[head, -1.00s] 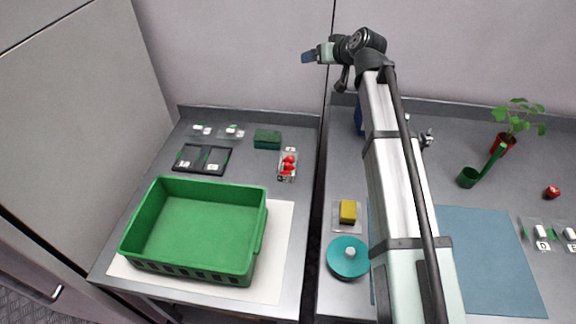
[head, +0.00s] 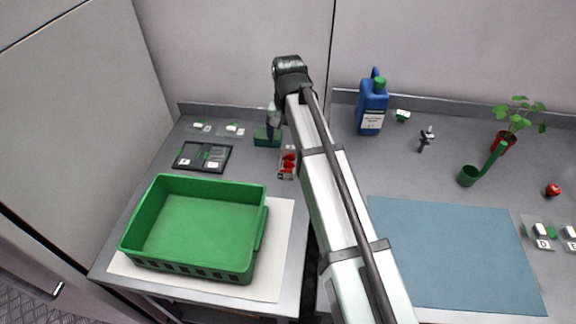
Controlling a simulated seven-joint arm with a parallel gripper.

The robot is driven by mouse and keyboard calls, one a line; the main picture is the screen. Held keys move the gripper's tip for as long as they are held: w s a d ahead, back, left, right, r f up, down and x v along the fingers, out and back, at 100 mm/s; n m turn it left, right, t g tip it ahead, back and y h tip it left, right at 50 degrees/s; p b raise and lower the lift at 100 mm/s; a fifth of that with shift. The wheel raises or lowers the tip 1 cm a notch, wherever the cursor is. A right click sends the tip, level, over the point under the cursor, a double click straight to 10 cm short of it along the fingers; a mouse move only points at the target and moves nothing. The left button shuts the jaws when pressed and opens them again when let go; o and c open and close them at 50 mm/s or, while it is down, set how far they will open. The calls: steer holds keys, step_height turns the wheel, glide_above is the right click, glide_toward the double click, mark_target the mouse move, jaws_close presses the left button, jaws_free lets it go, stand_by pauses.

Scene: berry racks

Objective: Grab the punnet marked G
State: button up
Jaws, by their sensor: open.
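No label that reads clearly as G shows in the head view. A clear punnet of red berries (head: 288,164) stands near the right edge of the left counter, its small label unreadable. Two small clear punnets lie at the back left, one at the far left (head: 201,127) and one beside it (head: 234,129), their marks too small to read. Two more labelled places sit in a black tray (head: 190,167). My gripper (head: 272,122) is open, pointing down just above or behind a dark green block (head: 267,140), left of and behind the berry punnet. Its fingertips are small and hard to make out.
A green crate (head: 160,262) stands on a white mat (head: 285,225) in front.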

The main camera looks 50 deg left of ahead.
mark_target(288, 163)
steer(key=shift+f, duration=5.4)
steer(key=shift+c, duration=0.2)
steer(key=c, duration=1)
